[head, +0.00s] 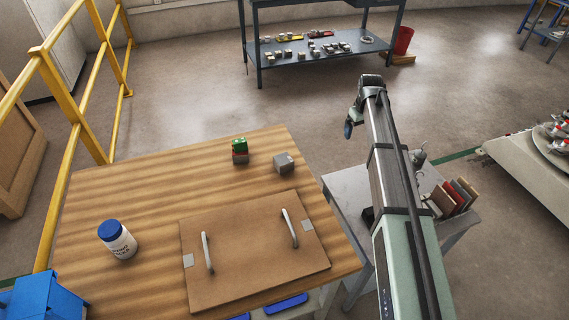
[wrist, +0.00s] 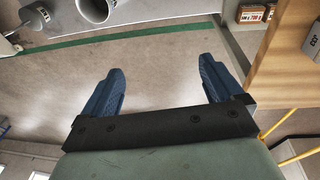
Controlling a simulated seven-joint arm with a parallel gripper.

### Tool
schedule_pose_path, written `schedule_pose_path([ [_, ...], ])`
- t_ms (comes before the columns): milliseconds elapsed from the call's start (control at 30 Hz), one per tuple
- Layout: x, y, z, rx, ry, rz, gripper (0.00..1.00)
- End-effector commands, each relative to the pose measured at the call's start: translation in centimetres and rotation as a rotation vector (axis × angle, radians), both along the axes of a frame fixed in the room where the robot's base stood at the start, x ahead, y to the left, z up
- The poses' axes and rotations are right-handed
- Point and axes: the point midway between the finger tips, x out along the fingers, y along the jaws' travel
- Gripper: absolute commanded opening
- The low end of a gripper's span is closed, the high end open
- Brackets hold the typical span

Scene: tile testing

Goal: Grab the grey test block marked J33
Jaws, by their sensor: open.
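A grey block (head: 284,163) sits on the wooden table near its far right corner; its marking is too small to read in the head view. A grey block with dark lettering (wrist: 313,42), cut off by the frame, shows at the right edge of the wrist view; I cannot read its full mark. My gripper (wrist: 165,82) is open and empty, its two blue fingers spread over bare floor. In the head view it hangs from the arm beyond the table's right side, apart from the block.
A small stack with a green top (head: 239,144) stands left of the grey block. A brown board (head: 250,262) with two handles and a white jar (head: 118,242) are also on the wooden table (head: 150,185). Upright tiles (head: 452,197) stand on a grey side table.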

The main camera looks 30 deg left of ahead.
Motion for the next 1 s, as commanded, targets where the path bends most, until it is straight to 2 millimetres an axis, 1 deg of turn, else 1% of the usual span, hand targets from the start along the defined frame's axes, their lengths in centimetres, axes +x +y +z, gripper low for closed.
schedule_pose_path([
  [33, -1.4, 2.6, 0.3, 0.0, 0.016, 0.015, 0.94],
  [67, -2.2, 4.0, 0.5, 0.0, 0.026, 0.021, 0.94],
  [100, -3.4, 5.8, 0.7, 0.0, 0.04, 0.029, 0.94],
  [167, -5.1, 8.3, 1.0, -0.001, 0.059, 0.04, 0.94],
  [200, -6.4, 10.1, 1.2, -0.003, 0.073, 0.047, 0.94],
  [267, -8.2, 12.5, 1.5, -0.006, 0.093, 0.058, 0.94],
  [300, -9.5, 14.0, 1.7, -0.009, 0.105, 0.065, 0.94],
  [400, -12.3, 17.2, 2.2, -0.017, 0.133, 0.081, 0.94],
  [500, -14.7, 19.6, 2.6, -0.026, 0.155, 0.092, 0.94],
  [600, -16.4, 21.1, 2.9, -0.033, 0.169, 0.098, 0.94],
  [767, -17.5, 22.0, 2.7, -0.038, 0.18, 0.103, 0.94],
  [867, -17.6, 22.1, 1.7, -0.039, 0.183, 0.103, 0.94],
  [1000, -17.5, 22.1, -0.7, -0.039, 0.183, 0.103, 0.94],
])
